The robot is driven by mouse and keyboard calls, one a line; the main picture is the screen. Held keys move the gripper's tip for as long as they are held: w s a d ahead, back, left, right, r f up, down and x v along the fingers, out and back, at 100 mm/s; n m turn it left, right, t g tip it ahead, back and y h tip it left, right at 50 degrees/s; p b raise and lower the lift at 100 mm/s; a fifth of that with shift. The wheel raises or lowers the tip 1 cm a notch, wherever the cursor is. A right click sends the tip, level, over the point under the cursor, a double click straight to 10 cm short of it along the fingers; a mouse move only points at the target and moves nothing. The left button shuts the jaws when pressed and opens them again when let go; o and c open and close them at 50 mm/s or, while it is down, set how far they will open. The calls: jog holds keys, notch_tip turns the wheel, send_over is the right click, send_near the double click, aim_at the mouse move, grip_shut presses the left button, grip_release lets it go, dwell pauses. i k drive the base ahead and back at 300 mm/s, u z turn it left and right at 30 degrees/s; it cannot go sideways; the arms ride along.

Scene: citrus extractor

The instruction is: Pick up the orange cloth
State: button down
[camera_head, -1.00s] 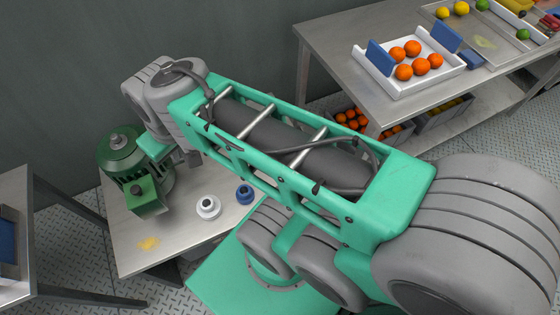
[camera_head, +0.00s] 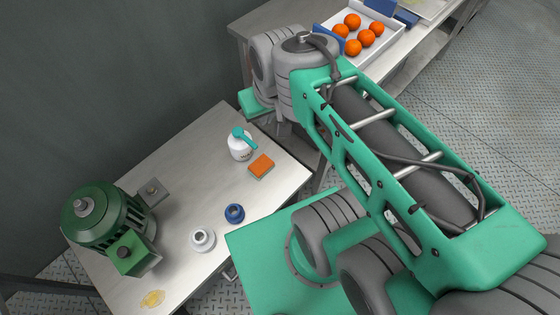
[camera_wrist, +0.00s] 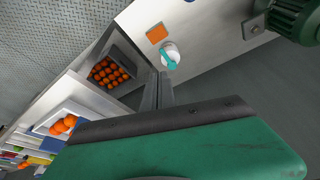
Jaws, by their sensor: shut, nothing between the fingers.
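The orange cloth (camera_head: 261,166) is a small folded-looking orange square with a thin green edge. It lies on the steel table (camera_head: 185,160), beside a white bottle with a teal trigger (camera_head: 240,149). In the wrist view the cloth (camera_wrist: 157,34) lies beyond the fingertips, next to the bottle (camera_wrist: 170,54). My gripper (camera_wrist: 158,76) is shut and empty, apart from the cloth and above table level. In the head view its fingers are hidden behind my arm.
A green motor-like machine (camera_head: 98,218) stands at the left of the table. A white ring part (camera_head: 202,240) and a blue ring (camera_head: 235,213) sit near the front edge. Another table holds a white tray (camera_head: 375,40) of oranges. The table's middle is clear.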

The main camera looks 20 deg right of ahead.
aim_at(264, 164)
jog(key=u, duration=3.65)
jog(key=k, duration=0.55)
jog(key=z, duration=0.85)
